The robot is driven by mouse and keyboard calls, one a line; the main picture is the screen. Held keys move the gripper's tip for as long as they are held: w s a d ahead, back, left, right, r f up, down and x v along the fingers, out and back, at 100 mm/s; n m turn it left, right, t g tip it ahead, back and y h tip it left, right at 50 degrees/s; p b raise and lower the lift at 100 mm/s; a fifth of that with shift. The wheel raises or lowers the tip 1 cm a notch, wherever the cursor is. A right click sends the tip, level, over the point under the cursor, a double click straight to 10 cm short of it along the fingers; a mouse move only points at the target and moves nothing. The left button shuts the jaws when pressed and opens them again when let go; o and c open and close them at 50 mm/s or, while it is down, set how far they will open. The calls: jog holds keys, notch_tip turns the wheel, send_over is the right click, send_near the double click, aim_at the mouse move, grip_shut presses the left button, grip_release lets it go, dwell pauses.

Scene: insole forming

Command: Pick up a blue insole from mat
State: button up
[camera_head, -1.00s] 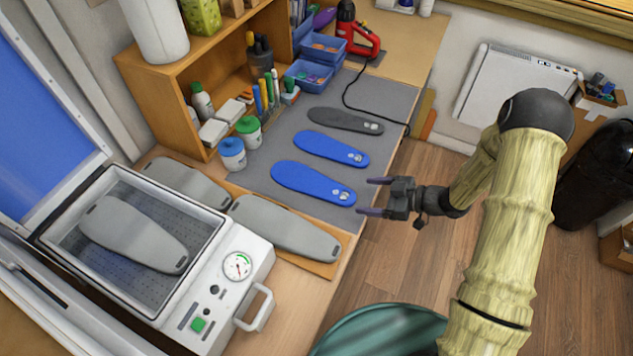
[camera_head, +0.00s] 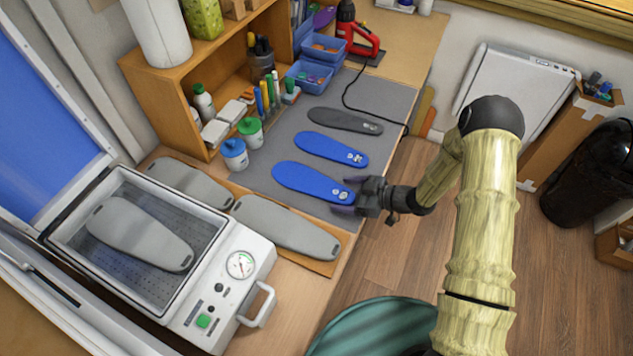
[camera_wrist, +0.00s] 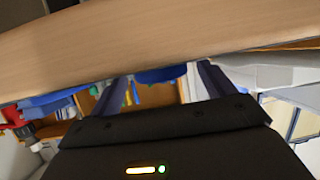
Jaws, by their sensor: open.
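Two blue insoles lie on the grey mat (camera_head: 266,171). The nearer blue insole (camera_head: 305,182) has its heel end, with a pale mark, pointing right toward the mat's edge. The farther blue insole (camera_head: 325,148) lies behind it. My gripper (camera_head: 347,196) is open at the heel end of the nearer blue insole; its fingers reach to either side of that end in the head view. I cannot tell whether they touch it. In the wrist view, my gripper's fingers (camera_wrist: 160,85) are apart, with a blue shape (camera_wrist: 160,75) between them below the wooden table edge.
A dark grey insole (camera_head: 345,121) lies at the mat's far end. Grey foot forms (camera_head: 285,227) rest on a board in front. A forming press (camera_head: 150,255) with a gauge stands at left.

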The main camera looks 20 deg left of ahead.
dwell(0.4)
jog(key=c, duration=1.1)
jog(key=shift+o, duration=0.2)
notch_tip(320, 180, up, 10)
jog(key=b, duration=0.2)
